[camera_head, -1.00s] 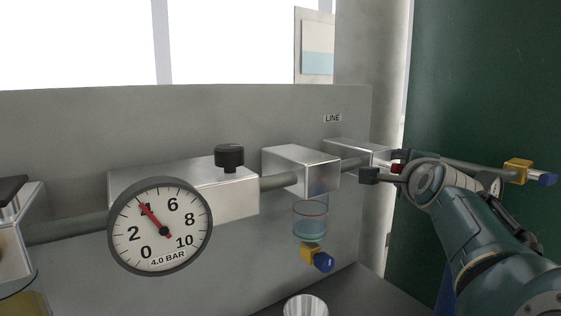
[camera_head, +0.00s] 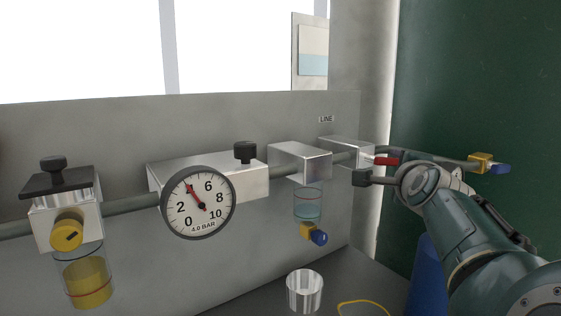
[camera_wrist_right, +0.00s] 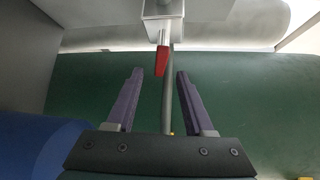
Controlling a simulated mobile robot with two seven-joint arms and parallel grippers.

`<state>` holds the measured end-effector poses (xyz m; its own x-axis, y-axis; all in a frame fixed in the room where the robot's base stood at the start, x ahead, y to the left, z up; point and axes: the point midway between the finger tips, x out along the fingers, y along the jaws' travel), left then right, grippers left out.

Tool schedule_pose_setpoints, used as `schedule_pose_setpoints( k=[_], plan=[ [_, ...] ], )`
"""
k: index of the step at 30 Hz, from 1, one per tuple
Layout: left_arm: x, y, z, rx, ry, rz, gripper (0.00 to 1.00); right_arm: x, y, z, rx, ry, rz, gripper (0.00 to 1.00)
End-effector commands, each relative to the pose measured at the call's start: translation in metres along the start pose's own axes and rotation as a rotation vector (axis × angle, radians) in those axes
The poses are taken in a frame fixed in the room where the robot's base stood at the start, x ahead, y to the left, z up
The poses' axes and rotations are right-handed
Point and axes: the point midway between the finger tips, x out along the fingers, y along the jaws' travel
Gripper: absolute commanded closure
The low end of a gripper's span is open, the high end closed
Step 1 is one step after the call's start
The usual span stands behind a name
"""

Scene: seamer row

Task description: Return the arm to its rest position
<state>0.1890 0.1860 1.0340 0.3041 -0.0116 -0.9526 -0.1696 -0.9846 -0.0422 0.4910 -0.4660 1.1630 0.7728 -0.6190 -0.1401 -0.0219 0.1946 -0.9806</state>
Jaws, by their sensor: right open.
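My right arm (camera_head: 470,225) reaches in from the right. My right gripper (camera_head: 376,164) is open, its fingers on either side of a red lever handle (camera_head: 387,161) by the last metal block (camera_head: 346,151) on the pipe. In the right wrist view the gripper (camera_wrist_right: 159,74) is open with dark purple fingers. The red handle (camera_wrist_right: 162,61) lies between them, with visible gaps on both sides. I see nothing held. My left gripper is not in view.
A gauge (camera_head: 198,203) reads about 4 bar. Left of it is a filter unit with a yellow knob (camera_head: 66,235). A blue-tipped yellow valve (camera_head: 481,163) sits at the pipe's right end. A metal cup (camera_head: 304,290) and blue cylinder (camera_head: 427,275) stand below.

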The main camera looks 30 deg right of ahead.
Motion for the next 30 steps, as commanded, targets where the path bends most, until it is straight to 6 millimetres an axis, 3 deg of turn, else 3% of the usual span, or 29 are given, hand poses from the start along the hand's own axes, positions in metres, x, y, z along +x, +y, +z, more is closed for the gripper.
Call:
schedule_pose_setpoints(
  k=[11, 14, 17, 20, 24, 30],
  plan=[
    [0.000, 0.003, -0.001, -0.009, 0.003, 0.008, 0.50, -0.001, 0.001, -0.001, -0.014, -0.003, 0.002, 0.47],
    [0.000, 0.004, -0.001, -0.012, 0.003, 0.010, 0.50, -0.008, 0.006, -0.002, -0.132, -0.030, 0.029, 0.47],
    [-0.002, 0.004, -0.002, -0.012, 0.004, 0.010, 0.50, -0.027, 0.021, 0.000, -0.410, -0.110, 0.096, 0.47],
    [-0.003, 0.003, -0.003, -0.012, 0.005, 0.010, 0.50, -0.069, 0.051, 0.012, -0.809, -0.266, 0.196, 0.47],
    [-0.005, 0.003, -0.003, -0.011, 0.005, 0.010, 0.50, -0.160, 0.111, 0.029, -1.353, -0.586, 0.333, 0.47],
    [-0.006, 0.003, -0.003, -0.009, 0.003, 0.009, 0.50, -0.288, 0.164, 0.027, -1.806, -1.037, 0.422, 0.47]
  ],
)
